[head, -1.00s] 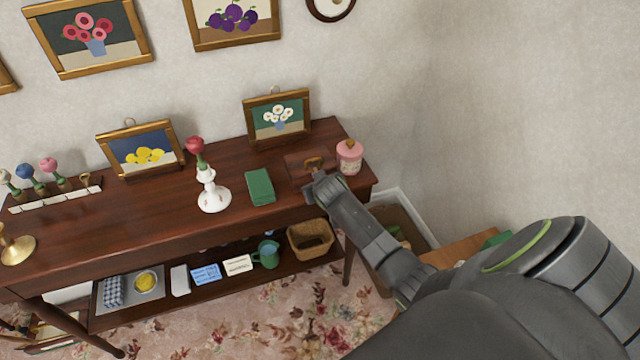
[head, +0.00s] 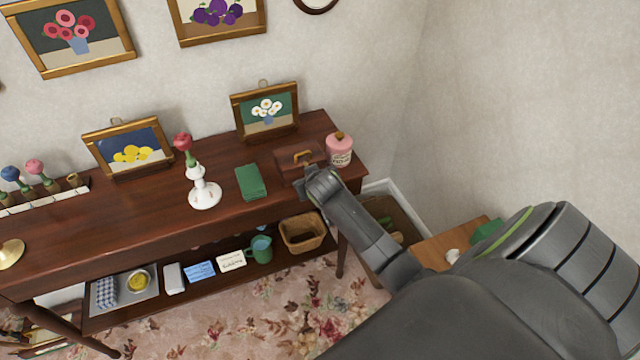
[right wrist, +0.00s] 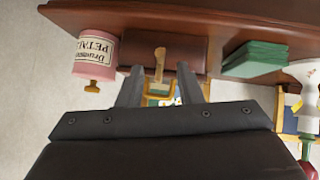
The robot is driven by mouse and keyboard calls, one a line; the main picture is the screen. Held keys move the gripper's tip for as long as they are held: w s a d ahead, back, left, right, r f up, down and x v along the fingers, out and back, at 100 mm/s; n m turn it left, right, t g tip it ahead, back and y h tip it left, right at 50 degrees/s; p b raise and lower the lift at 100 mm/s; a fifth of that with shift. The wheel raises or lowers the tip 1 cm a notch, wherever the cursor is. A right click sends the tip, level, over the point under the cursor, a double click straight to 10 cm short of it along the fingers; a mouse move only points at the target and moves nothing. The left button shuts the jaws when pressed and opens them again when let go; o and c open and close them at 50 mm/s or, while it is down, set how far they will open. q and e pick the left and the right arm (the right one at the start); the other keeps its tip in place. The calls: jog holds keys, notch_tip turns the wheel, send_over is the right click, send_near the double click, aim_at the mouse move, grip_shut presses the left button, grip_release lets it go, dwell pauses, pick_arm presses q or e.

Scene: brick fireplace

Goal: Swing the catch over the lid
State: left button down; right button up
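A small dark brown box (head: 288,168) stands at the right end of the sideboard; it also shows in the right wrist view (right wrist: 193,52). A brass piece (head: 302,156) is on its top, partly hidden by my arm in the head view. In the right wrist view a brass strip, seemingly the catch (right wrist: 160,62), runs along the box between my fingers. My right gripper (right wrist: 157,72) is open, with one finger on each side of the strip and a gap visible on both sides. Its fingertips are hard to make out in the head view. My left gripper is not in view.
A pink jar (head: 339,152) stands close beside the box. A green cloth or book stack (head: 250,182) lies on its other side, near a white candlestick-like holder (head: 204,190). A framed flower picture (head: 266,112) stands behind. A basket (head: 303,232) sits on the lower shelf.

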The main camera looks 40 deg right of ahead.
jog(key=v, duration=1.2)
jog(key=shift+s+r, duration=0.25)
jog(key=shift+r, duration=0.05)
jog(key=shift+f, duration=0.1)
jog(key=s+f+g+y, duration=0.1)
jog(key=s+f, duration=0.3)
jog(key=f, duration=0.7)
jog(key=s+f+n+g, duration=0.15)
jog(key=s+f, duration=0.25)
jog(key=f, duration=0.6)
jog(key=s+f+g+y, duration=0.15)
jog(key=s+f, duration=0.25)
jog(key=f, duration=0.7)
jog(key=s+f+g, duration=0.1)
jog(key=s+f, duration=0.4)
jog(key=s, duration=0.4)
jog(key=s+a+f+g, duration=0.1)
jog(key=s+f, duration=0.4)
jog(key=s, duration=0.5)
jog(key=s+a+f+g+b, duration=0.1)
jog(key=s+f+g, duration=0.1)
jog(key=s+f, duration=0.4)
jog(key=s, duration=0.4)
jog(key=shift+s+a, duration=0.2)
jog(key=shift+s, duration=0.05)
jog(key=shift+w+m+y, duration=0.1)
jog(key=shift+m+y, duration=0.15)
